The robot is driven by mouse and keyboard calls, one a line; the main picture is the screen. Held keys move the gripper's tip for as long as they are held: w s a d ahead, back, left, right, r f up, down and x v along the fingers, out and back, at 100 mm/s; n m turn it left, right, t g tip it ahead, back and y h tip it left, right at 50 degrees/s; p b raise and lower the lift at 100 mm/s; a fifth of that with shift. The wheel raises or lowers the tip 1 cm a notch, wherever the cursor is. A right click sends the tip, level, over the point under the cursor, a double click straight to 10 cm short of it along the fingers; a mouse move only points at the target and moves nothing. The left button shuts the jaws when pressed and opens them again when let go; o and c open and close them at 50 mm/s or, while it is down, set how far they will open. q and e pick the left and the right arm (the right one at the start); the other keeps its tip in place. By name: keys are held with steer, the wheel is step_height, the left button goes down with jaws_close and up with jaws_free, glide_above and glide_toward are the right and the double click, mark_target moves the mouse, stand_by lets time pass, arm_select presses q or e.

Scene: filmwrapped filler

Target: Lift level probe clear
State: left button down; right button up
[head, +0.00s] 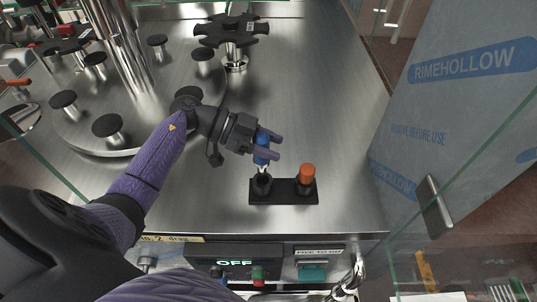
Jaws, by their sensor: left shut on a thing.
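A probe with a blue handle (261,148) is between the fingers of my left gripper (266,146), which is shut on it. The probe stands roughly upright over the left socket of a black two-socket holder (284,196) on the steel deck. A short pale length of it shows below the fingers, just above the socket mouth. I cannot tell whether its tip is still inside the socket. A second probe with an orange cap (307,173) stands in the right socket, apart from my gripper. My right gripper is not in view.
A round steel turntable (75,120) with black-topped posts is at left. A black star wheel (232,32) stands behind. A control panel marked OFF (235,263) is along the front edge. A glass panel with a filmed sheet (470,90) bounds the right. The deck right of the holder is clear.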

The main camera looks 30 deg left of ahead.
arm_select(q)
step_height(320, 180, up, 4)
steer(key=shift+r, duration=0.1)
steer(key=shift+f, duration=0.6)
steer(key=shift+f, duration=0.1)
steer(key=shift+f, duration=0.5)
